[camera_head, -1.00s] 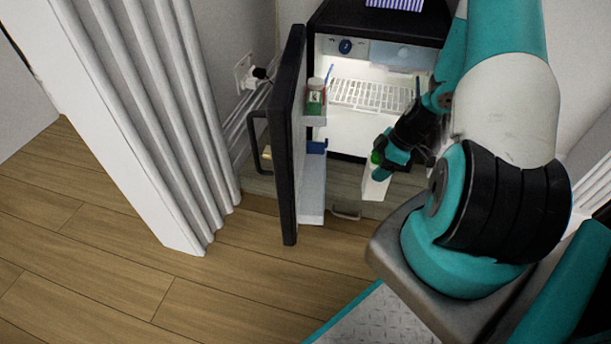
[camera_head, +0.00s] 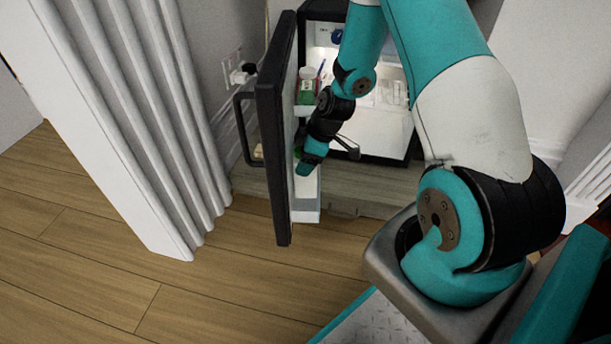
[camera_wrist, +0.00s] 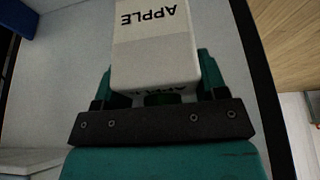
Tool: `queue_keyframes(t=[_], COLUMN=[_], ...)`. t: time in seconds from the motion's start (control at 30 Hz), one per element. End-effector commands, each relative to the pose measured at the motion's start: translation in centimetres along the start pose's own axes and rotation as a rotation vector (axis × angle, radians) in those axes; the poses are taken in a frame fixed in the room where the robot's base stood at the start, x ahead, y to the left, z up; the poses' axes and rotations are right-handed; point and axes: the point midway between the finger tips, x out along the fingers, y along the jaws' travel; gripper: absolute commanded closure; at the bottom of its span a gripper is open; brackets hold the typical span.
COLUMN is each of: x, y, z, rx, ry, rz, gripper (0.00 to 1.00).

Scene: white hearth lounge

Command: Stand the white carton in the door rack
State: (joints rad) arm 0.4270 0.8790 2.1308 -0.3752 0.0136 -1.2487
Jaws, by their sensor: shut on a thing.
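The white carton (camera_wrist: 153,45) fills the top middle of the wrist view, with "APPLE" printed on it upside down. My gripper (camera_wrist: 155,78) is shut on it, one teal finger on each side. In the head view my gripper (camera_head: 308,166) is at the inner side of the open fridge door (camera_head: 273,130), over the lower door rack (camera_head: 306,215). The white carton (camera_head: 305,186) shows partly below my fingers there. I cannot tell whether its base touches the rack floor.
A green jar with a pale lid (camera_head: 307,86) stands in the upper door rack, close to my wrist. The lit fridge interior (camera_head: 385,125) is open to the right, partly hidden by my arm. A fluted white panel (camera_head: 135,120) stands at left. The wood floor is clear.

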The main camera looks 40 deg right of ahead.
Motion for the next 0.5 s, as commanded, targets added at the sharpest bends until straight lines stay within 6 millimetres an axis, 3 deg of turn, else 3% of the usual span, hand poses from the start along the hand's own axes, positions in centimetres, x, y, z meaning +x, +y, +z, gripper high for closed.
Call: queue_keyframes(t=[0.17,0.37,0.5], x=[1.2,4.3,4.5], y=[0.1,0.1,0.1], z=[0.6,1.9,1.9], rx=[0.0,-0.001,-0.001], ry=[0.001,0.001,0.002], rz=[0.002,0.002,0.003], gripper=[0.96,0.96,0.96])
